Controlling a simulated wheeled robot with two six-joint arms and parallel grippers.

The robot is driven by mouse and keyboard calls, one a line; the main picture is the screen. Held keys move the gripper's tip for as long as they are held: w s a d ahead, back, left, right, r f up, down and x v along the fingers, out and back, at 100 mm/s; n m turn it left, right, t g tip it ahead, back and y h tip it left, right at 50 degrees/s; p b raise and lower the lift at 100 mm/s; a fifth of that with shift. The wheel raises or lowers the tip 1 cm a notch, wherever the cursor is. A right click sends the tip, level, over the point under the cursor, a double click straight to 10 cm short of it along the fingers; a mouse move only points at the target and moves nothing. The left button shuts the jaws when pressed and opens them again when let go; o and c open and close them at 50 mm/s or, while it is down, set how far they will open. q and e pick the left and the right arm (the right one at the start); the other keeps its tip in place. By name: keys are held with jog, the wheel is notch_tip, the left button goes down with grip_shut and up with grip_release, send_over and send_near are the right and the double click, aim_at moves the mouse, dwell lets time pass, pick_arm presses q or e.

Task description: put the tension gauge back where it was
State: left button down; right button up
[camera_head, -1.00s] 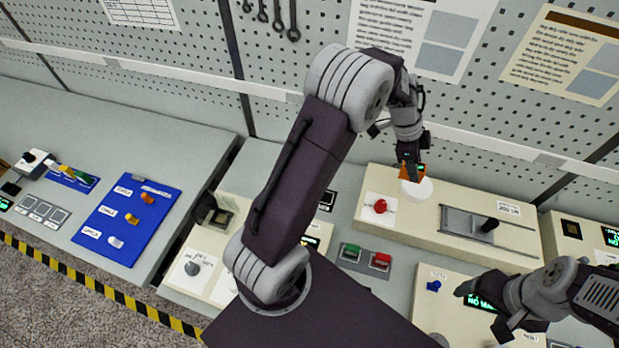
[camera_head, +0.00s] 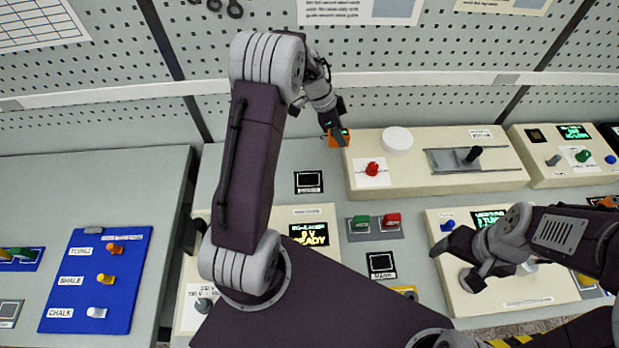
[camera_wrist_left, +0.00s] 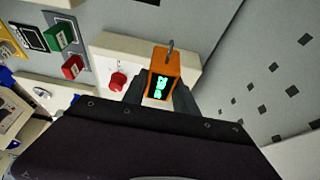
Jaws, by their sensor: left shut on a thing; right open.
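The tension gauge is a small orange box (camera_head: 336,138) with a lit green display and a wire hook on top. It also shows in the left wrist view (camera_wrist_left: 163,77), between the dark fingers. My left gripper (camera_head: 333,127) is shut on it, at the left end of the rear cream console (camera_head: 430,184). The gauge looks raised; its exact height is unclear. Two dark pads with pale square outlines lie on the bench, one (camera_head: 308,182) below and left of the gauge, one (camera_head: 381,264) nearer me. My right gripper (camera_head: 452,262) is open and empty over the front right console.
The rear console carries a red knob (camera_head: 372,168), a white disc (camera_head: 397,139) and a slotted lever (camera_head: 472,155). Green and red buttons (camera_head: 391,220) sit before it. A blue board (camera_head: 95,280) with labelled pegs lies left. The pegboard wall (camera_head: 420,108) stands close behind.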

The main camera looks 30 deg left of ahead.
pick_arm(q)
jog(key=s+a+f, duration=0.1)
jog(key=s+f, duration=0.1)
jog(key=s, duration=0.1)
jog(key=s+a+f+b, duration=0.1)
jog(key=s+a+f, duration=0.1)
jog(key=s, duration=0.1)
jog(key=s+a+f+b, duration=0.1)
jog(key=s+a+f, duration=0.1)
jog(key=s, duration=0.2)
jog(key=shift+f, duration=0.2)
notch_tip(320, 180, down, 4)
jog(key=shift+s+r+b, duration=0.1)
jog(key=shift+r+b, duration=0.1)
jog(key=shift+b, duration=0.7)
jog(key=shift+f, duration=0.3)
jog(key=shift+r, duration=0.1)
jog(key=c, duration=1)
grip_release()
jog(key=shift+o, duration=0.2)
jog(key=p+v, duration=0.3)
jog(key=v, duration=0.9)
